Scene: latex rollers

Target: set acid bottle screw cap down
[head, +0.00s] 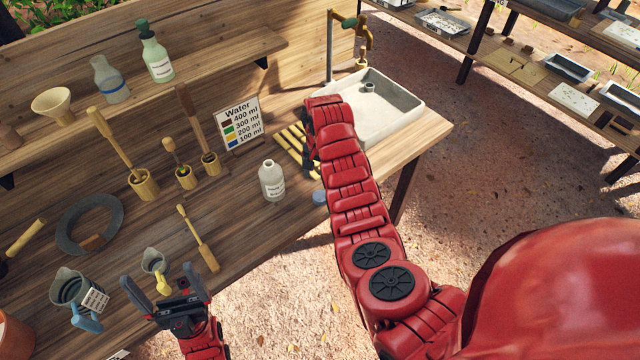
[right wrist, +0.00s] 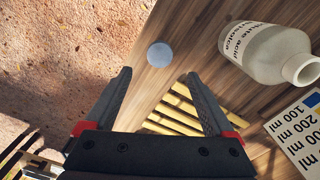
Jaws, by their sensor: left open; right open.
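The screw cap (head: 319,198), a small grey-blue disc, lies on the wooden bench near its front edge; it also shows in the right wrist view (right wrist: 160,54). The acid bottle (head: 272,181) stands upright and uncapped to the left of the cap. In the right wrist view the bottle (right wrist: 268,52) shows its label and open neck. My right gripper (right wrist: 158,76) is open and empty, with the cap just beyond its fingertips, apart from them. In the head view my right arm partly hides that gripper. My left gripper (head: 159,277) is open and empty at the bench's front left.
Bare wood lies between brush and bottle.

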